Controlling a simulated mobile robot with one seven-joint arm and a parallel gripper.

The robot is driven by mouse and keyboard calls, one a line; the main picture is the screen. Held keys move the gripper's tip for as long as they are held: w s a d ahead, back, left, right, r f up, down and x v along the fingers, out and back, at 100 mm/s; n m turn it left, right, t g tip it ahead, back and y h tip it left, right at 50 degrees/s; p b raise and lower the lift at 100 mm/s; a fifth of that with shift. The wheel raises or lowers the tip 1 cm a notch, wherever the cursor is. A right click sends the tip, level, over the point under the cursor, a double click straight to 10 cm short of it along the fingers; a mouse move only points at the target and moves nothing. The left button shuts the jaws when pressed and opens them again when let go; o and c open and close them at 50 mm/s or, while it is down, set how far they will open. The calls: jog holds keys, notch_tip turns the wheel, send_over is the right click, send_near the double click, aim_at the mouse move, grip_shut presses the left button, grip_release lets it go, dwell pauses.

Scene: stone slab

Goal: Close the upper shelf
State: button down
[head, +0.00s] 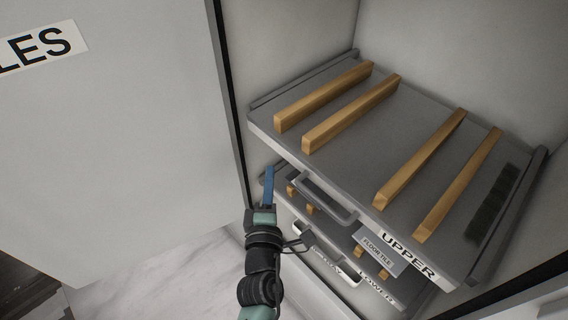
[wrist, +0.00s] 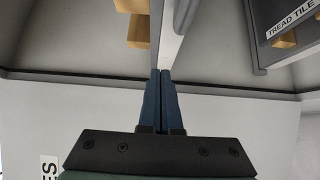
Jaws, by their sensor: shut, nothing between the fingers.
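The upper shelf (head: 420,120) is a grey pull-out tray with its front edge labelled UPPER and a grey handle (head: 328,198) on its front. Its front appears to stand out past the cabinet's side frame. Several wooden strips (head: 325,95) lie across it. My gripper (head: 269,172) is shut and empty, just below and left of the shelf's front left corner. In the wrist view my gripper's blue fingers (wrist: 161,75) are together, their tips near a pale edge (wrist: 170,35); I cannot tell whether they touch it.
A large grey panel (head: 120,150) stands at left, close to my arm. A dark frame edge (head: 232,105) borders the cabinet opening. Marble-like floor (head: 165,275) shows below.

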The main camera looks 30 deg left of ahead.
aim_at(301, 162)
jog(key=shift+w+d+p, duration=0.2)
jog(key=shift+w+p, duration=0.2)
jog(key=shift+w, duration=0.85)
jog(key=shift+w+d+p, duration=0.2)
jog(key=shift+w+p, duration=0.15)
jog(key=shift+w, duration=0.9)
jog(key=w, duration=0.1)
jog(key=w+d, duration=0.1)
jog(key=w, duration=0.2)
jog(key=shift+w+d, duration=0.3)
jog(key=shift+d, duration=0.05)
jog(key=shift+d+r, duration=0.1)
jog(key=shift+r, duration=0.1)
jog(key=shift+w, duration=0.1)
